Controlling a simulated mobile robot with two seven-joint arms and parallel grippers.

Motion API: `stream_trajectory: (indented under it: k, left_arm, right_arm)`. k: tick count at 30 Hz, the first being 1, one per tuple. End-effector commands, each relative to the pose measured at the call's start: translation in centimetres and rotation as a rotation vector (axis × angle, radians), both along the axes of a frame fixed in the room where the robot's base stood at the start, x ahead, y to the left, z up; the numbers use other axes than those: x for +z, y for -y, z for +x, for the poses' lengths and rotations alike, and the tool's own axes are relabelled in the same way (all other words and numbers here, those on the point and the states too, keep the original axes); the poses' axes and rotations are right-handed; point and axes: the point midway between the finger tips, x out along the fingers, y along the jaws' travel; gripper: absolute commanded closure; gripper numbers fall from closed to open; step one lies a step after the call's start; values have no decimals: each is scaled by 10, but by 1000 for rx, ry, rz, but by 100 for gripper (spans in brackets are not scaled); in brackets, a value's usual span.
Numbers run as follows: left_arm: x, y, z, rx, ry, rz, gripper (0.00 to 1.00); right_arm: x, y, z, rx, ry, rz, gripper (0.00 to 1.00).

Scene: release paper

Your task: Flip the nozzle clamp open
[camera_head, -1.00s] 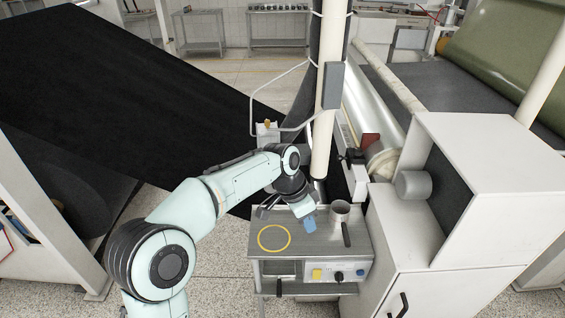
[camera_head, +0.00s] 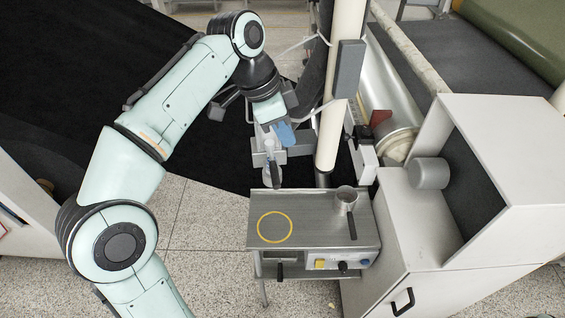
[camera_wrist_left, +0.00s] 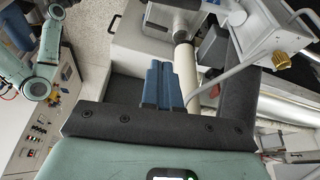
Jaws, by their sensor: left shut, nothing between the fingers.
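A light grey fitting (camera_head: 266,150) with a dark handle (camera_head: 275,172) hangs beside the white post, above the steel table; I take it for the nozzle and its clamp, but cannot tell whether the clamp is open. In the left wrist view a grey block (camera_wrist_left: 262,35) with a brass knob (camera_wrist_left: 281,60) is at the upper right, seemingly the same fitting. My left gripper (camera_head: 284,134) is shut and empty, its blue fingers just above and right of the fitting; contact cannot be told. The fingers also show in the left wrist view (camera_wrist_left: 162,84). My right gripper is not in view.
The steel table (camera_head: 318,228) carries a yellow ring (camera_head: 275,227) and a metal cup (camera_head: 346,197). The white post (camera_head: 341,95) with a grey box (camera_head: 349,68) stands right of my gripper. A white cabinet (camera_head: 385,225) is at the right; black sheet (camera_head: 75,85) is at the left.

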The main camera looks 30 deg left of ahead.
Motion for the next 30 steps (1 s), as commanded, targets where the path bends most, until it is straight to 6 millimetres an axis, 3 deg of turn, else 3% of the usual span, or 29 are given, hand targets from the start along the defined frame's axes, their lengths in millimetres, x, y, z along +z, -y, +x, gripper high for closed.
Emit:
stream_trajectory:
  k: [5, 10, 23, 30]
  left_arm:
    - [-1, 0, 0, 1, 0, 0, 100]
    - [-14, 4, 3, 1, -2, 1, 100]
    - [-97, 27, 22, 0, -4, 0, 100]
    - [-100, 2, 2, 3, 2, 0, 100]
  right_arm:
    - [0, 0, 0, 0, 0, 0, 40]
    - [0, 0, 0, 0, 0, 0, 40]
    - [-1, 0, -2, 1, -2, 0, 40]
    - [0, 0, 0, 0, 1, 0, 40]
